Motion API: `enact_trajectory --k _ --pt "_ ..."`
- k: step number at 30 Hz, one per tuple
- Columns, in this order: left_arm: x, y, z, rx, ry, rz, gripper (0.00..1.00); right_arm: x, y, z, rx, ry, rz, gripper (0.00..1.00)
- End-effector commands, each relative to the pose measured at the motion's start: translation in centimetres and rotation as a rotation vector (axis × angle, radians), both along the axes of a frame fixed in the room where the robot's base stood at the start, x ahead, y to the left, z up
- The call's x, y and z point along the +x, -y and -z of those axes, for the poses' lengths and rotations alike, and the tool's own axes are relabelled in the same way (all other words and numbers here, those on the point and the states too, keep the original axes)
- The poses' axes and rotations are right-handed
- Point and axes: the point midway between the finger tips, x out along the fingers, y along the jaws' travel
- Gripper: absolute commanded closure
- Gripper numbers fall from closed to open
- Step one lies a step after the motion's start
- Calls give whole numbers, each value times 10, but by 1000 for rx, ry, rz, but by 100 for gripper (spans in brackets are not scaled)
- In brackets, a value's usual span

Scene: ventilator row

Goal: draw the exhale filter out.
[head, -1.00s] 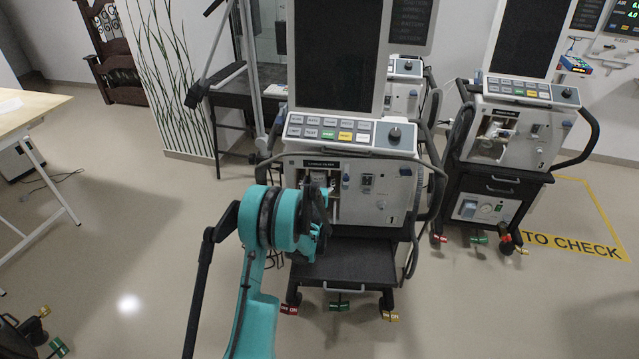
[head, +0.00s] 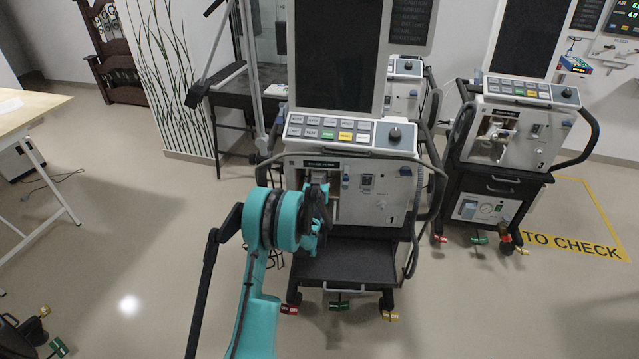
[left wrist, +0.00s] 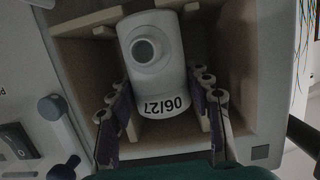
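The exhale filter (left wrist: 155,60) is a white rounded body with a round port and the marking "06/27". It sits in an open beige-walled bay (left wrist: 240,75) of the ventilator. My left gripper (left wrist: 160,98) is open, with one finger on each side of the filter's lower part; firm contact does not show. In the head view my left gripper (head: 322,195) is at the bay on the front of ventilator 1 (head: 388,190) and mostly hides the filter. My right gripper is not in view.
A blue-grey knob (left wrist: 52,107) and a rocker switch (left wrist: 17,140) are beside the bay. A dark shelf (head: 350,262) lies below the gripper. Another ventilator (head: 510,135) stands at the right, near a yellow floor marking (head: 580,245).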

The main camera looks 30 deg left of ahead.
Motion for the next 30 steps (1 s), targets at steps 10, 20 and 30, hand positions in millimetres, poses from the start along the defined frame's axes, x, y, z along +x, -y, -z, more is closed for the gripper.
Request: enact_trajectory --k 10,20,30 --pt "0 0 -4 0 0 0 79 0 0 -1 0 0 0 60" --pt "0 0 -11 1 3 1 79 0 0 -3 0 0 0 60" --pt "-6 3 -12 3 4 2 79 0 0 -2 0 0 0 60"
